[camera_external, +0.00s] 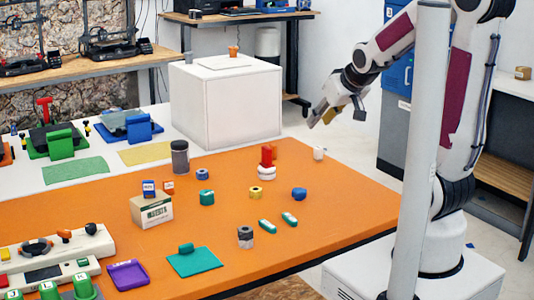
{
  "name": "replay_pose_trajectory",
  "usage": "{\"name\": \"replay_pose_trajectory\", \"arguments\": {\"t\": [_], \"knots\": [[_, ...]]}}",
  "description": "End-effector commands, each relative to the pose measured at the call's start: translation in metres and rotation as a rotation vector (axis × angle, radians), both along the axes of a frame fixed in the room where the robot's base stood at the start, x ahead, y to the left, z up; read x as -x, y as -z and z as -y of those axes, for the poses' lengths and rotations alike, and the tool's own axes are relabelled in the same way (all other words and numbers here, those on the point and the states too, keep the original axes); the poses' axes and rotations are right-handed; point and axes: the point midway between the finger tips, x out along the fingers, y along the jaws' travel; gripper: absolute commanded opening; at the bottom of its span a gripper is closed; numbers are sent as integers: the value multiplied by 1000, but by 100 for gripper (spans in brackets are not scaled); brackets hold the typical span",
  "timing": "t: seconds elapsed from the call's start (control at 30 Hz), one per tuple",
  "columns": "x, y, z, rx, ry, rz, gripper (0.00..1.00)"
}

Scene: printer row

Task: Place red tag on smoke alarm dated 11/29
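A red upright piece (267,156), which looks like the red tag, stands on a white round thing (266,173) toward the back right of the orange table. The white thing looks like a smoke alarm, possibly two stacked discs. No date is readable on it. My gripper (319,121) is in the air above and to the right of the red piece, clear of it, near the table's back right edge. Its fingers look parted with nothing visible between them.
A small white cup-like thing (319,153) stands below my gripper. A yellow ring (256,193), a blue piece (299,194) and two teal-white pieces (268,226) lie nearer the front. A cardboard box (152,209) stands left. A large white box (227,105) stands behind. The table's right corner is clear.

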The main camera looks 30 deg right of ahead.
Motion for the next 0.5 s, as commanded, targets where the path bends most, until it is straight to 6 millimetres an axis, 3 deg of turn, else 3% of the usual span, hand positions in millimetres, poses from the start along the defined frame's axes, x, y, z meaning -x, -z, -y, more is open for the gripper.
{"name": "replay_pose_trajectory", "arguments": {"t": [0.5], "knots": [[114, -29, -7, -12, -1, -153, 27]]}}
